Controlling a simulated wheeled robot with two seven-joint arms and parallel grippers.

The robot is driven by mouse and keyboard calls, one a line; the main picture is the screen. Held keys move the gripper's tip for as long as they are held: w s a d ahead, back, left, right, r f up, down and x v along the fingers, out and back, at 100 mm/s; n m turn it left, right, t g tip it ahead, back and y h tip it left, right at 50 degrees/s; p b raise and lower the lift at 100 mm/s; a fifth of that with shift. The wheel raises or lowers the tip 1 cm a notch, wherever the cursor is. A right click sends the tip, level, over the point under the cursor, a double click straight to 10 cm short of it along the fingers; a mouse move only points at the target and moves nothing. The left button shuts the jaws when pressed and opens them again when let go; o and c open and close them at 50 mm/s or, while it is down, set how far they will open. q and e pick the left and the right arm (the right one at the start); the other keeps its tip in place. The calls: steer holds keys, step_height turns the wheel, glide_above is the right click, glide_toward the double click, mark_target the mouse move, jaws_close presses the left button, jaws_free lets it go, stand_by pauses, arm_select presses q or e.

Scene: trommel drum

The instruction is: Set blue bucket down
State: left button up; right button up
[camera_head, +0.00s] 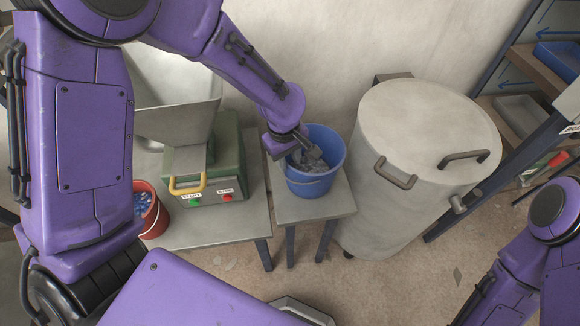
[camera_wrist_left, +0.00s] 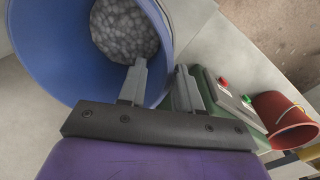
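The blue bucket (camera_head: 317,180) stands upright at the small grey side table (camera_head: 335,203), with grey lumps inside; I cannot tell for sure that its base touches the top. My left gripper (camera_head: 298,146) is at the bucket's rim on its left side. In the left wrist view, the left gripper's fingers (camera_wrist_left: 160,72) are apart, one over the inside of the blue bucket (camera_wrist_left: 50,55) and one outside it, with the rim between and a visible gap. My right gripper is out of view; only part of that arm shows at the lower right.
A green machine (camera_head: 225,165) with a metal hopper (camera_head: 170,95) stands left on a grey table (camera_head: 235,233). A red bucket (camera_head: 157,218) with blue pieces is further left. A large grey drum (camera_head: 415,150) stands close on the right, beside shelves (camera_head: 515,115).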

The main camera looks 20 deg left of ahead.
arm_select(q)
step_height(320, 180, up, 7)
steer(key=shift+s+a, duration=0.15)
steer(key=shift+s, duration=0.1)
stand_by(0.3)
